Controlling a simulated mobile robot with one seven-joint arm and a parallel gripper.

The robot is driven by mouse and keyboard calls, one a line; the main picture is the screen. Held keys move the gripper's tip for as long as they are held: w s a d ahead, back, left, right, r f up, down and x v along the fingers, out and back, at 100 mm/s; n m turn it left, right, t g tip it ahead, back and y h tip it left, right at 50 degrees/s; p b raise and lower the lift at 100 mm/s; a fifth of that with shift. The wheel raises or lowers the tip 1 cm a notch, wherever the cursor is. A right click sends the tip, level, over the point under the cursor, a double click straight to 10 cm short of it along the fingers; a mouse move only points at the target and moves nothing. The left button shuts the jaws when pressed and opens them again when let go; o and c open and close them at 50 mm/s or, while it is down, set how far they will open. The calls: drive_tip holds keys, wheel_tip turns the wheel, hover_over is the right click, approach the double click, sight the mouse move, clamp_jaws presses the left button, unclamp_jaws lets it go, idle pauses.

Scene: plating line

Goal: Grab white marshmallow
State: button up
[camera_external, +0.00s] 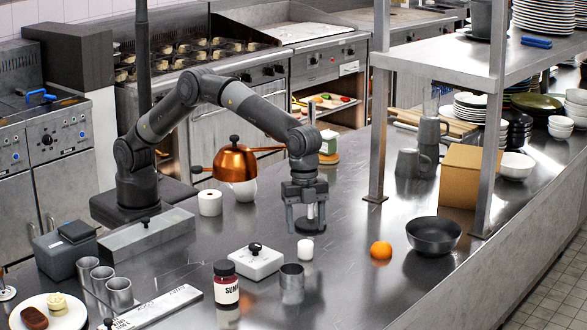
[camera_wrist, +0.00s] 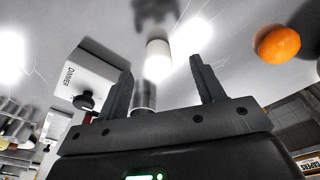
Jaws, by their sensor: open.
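The white marshmallow (camera_external: 305,250) is a small upright white cylinder on the steel counter, in front of and below my gripper (camera_external: 306,222). My gripper is open and points down above the counter, its two fingers apart. In the wrist view the marshmallow (camera_wrist: 158,60) shows between the lines of the two fingers, beyond their tips. Nothing is held, and I see no contact between the fingers and the marshmallow.
A metal cup (camera_external: 291,283) stands just in front of the marshmallow. A white box with a black knob (camera_external: 256,261) is to its left, with a jar (camera_external: 226,284) nearby. An orange (camera_external: 381,250) and a dark bowl (camera_external: 433,235) are to its right, with bare counter between.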

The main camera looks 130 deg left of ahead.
sight(305, 242)
drive_tip(key=f, duration=0.1)
drive_tip(key=d+f, duration=0.1)
drive_tip(key=f, duration=0.1)
drive_tip(key=w+f, duration=0.1)
drive_tip(key=f, duration=0.1)
drive_tip(key=shift+d+f, duration=0.15)
drive_tip(key=shift+f, duration=0.1)
drive_tip(key=shift+c, duration=0.2)
drive_tip(key=c, duration=0.7)
